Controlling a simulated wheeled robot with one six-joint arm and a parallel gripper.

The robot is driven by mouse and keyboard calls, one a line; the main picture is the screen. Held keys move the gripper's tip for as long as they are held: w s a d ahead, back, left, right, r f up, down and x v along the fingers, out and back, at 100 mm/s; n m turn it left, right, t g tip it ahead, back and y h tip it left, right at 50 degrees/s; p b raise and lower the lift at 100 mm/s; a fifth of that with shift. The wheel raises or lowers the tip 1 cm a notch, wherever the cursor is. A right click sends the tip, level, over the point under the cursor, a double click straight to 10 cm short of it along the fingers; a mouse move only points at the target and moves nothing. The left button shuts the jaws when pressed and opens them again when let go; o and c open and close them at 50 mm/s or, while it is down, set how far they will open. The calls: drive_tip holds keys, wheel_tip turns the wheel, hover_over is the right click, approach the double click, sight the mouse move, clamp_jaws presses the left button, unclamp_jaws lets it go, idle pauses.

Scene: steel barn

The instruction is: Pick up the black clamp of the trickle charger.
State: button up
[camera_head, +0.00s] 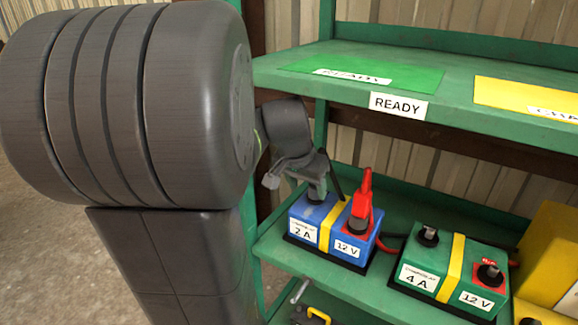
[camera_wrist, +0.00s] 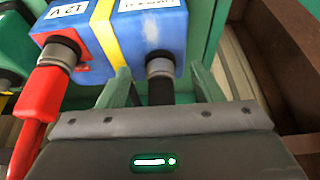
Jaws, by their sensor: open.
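The blue charger box (camera_head: 331,229), labelled 2 A and 12 V, stands on the green shelf and has a yellow band. It also shows in the wrist view (camera_wrist: 130,42). The black clamp (camera_wrist: 161,91) is at its grey-collared socket, upper part hidden by my gripper's body. My gripper (camera_wrist: 160,84) is open, with one green finger on each side of the black clamp; I cannot tell whether they touch it. In the head view my gripper (camera_head: 316,186) is over the box's left end. The red clamp (camera_head: 362,203) stands upright at the right end.
A green box (camera_head: 450,270) labelled 4 A stands to the right on the lower shelf (camera_head: 376,290). A yellow box (camera_head: 552,255) is beyond it. The upper shelf (camera_head: 450,62), with a READY sign (camera_head: 398,105), overhangs from behind. A brown beam (camera_wrist: 285,60) is at the wrist view's right.

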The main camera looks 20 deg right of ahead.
drive_tip(key=shift+w+d, duration=0.3)
drive_tip(key=shift+d, duration=0.2)
drive_tip(key=w+d, duration=0.1)
drive_tip(key=w+d+f, duration=0.1)
drive_tip(key=d, duration=0.1)
drive_tip(key=shift+w+d+b, duration=0.1)
drive_tip(key=shift+w+b, duration=0.25)
drive_tip(key=shift+b, duration=0.05)
drive_tip(key=c, duration=1.2)
drive_tip(key=shift+r, duration=0.25)
